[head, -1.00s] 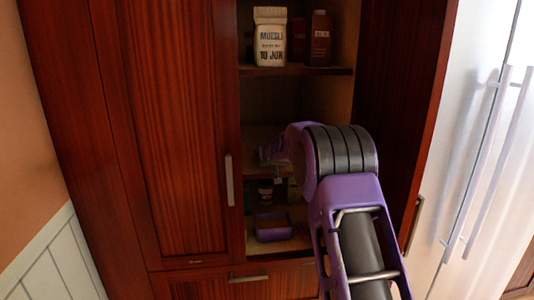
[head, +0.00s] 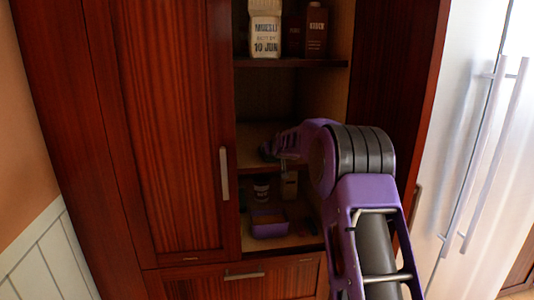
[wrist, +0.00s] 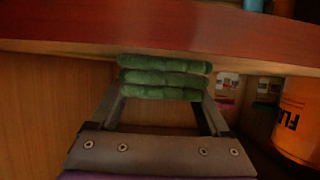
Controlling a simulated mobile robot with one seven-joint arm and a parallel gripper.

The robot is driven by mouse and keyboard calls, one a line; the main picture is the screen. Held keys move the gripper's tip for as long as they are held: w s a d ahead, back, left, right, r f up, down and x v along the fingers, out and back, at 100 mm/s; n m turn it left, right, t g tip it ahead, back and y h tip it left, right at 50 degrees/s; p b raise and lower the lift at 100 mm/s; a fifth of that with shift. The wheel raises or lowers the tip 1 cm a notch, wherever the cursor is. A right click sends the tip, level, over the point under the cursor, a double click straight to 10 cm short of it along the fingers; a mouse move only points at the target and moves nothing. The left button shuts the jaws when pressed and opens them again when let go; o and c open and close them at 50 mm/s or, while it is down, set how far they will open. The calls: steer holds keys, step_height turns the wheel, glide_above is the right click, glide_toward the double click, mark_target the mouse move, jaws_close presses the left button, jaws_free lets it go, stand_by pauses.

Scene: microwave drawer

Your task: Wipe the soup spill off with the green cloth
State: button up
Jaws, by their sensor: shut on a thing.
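My gripper (wrist: 164,108) is shut on the green cloth (wrist: 165,77), which shows as a thick folded bundle between the two fingers in the wrist view. Beyond the cloth, a reddish-brown shelf board (wrist: 150,30) crosses the wrist view, and the cloth overlaps its lower edge. In the head view my gripper (head: 272,149) reaches into the open cupboard around the middle shelf, left of my arm. The cloth is dark and small there. I cannot make out the soup spill in either current view.
A muesli container (head: 265,30) and a brown bottle (head: 316,30) stand on the upper shelf. Below are a purple tub (head: 269,224) and small jars (head: 261,188). An orange container (wrist: 298,118) is close at right. The left cupboard door (head: 165,130) is closed.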

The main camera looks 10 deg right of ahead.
mark_target(262, 156)
steer(key=shift+d+f+b, duration=0.2)
steer(key=shift+d+b, duration=0.35)
steer(key=shift+d, duration=0.25)
steer(key=shift+d+f+b, duration=0.1)
steer(key=shift+d+b, duration=0.7)
steer(key=shift+d, duration=1)
steer(key=shift+d+r+b, duration=0.2)
steer(key=shift+d+b, duration=0.35)
steer(key=shift+d, duration=2.1)
steer(key=shift+a, duration=0.1)
steer(key=shift+a, duration=6.9)
steer(key=shift+d+b, duration=0.35)
steer(key=shift+d, duration=6.6)
steer(key=shift+a, duration=3.6)
